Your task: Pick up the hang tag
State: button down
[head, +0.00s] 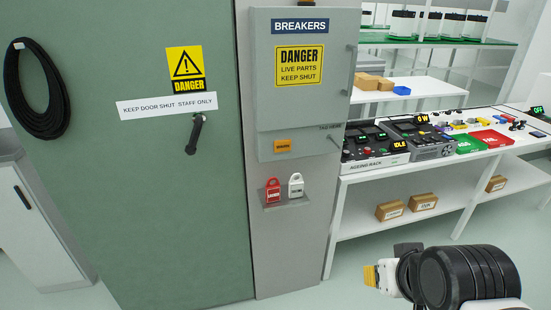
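No hang tag can be told for certain in the head view. A red padlock-shaped piece (273,191) and a white padlock-shaped piece (296,186) stand side by side on a small grey ledge (286,202) below the breaker cabinet (302,90). Each has a loop at the top; their labels are too small to read. A small orange plate (282,146) is on the lower front of the cabinet. My gripper (371,276), with a yellow tip, is at the bottom right, well apart from the ledge. Its finger gap is not visible.
A green door (150,230) with a black handle (195,134) and a coiled black hose (38,88) are to the left. A white workbench (400,168) with devices and trays stands to the right. The floor before the cabinet looks clear.

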aim_at(272, 191)
jog(key=i+j+z, duration=0.15)
jog(key=j, duration=0.25)
jog(key=i+j+z, duration=0.1)
jog(key=j, duration=0.35)
jog(key=i+j+z, duration=0.15)
jog(key=j, duration=0.3)
jog(key=i+j+z, duration=0.15)
jog(key=j, duration=0.35)
jog(key=i+j+z, duration=0.1)
jog(key=j, duration=0.4)
jog(key=i, duration=0.05)
